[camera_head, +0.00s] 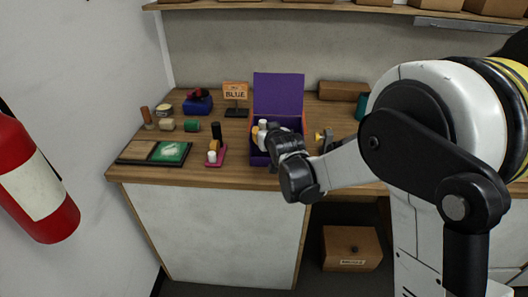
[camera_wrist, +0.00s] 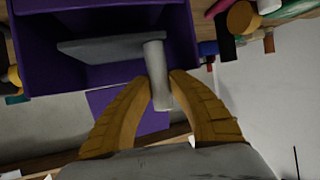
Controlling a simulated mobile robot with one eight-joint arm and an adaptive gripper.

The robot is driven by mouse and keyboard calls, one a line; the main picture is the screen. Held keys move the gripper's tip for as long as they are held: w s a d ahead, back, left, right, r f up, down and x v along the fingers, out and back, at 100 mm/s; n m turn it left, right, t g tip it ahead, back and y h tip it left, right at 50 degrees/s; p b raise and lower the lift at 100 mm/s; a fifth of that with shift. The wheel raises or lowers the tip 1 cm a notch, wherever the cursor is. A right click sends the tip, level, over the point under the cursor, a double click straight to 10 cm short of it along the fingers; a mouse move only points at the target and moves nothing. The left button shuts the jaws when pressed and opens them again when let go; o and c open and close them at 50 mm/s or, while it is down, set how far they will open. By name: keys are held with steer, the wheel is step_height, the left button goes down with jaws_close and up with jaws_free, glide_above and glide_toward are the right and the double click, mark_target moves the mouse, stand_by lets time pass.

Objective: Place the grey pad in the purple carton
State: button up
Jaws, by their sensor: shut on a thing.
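The purple carton (camera_head: 300,124) stands open on the wooden counter with its lid raised at the back. It fills the upper left of the wrist view (camera_wrist: 35,60). The grey pad (camera_wrist: 105,46) is a flat plate with a round grey handle. My gripper (camera_wrist: 160,85) has tan fingers shut on that handle. In the wrist view the plate overlaps the carton's opening; I cannot tell how deep it is. In the head view my gripper (camera_head: 259,136) is at the carton's opening, and my wrist hides part of the carton.
A pink tray (camera_head: 217,155) with small items stands left of the carton. A green board (camera_head: 172,152) lies at the front left. A brown block (camera_head: 342,91) sits at the back right.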

steer(key=shift+f+b, duration=0.95)
steer(key=shift+f, duration=2.1)
steer(key=shift+f, duration=0.15)
steer(key=o, duration=0.6)
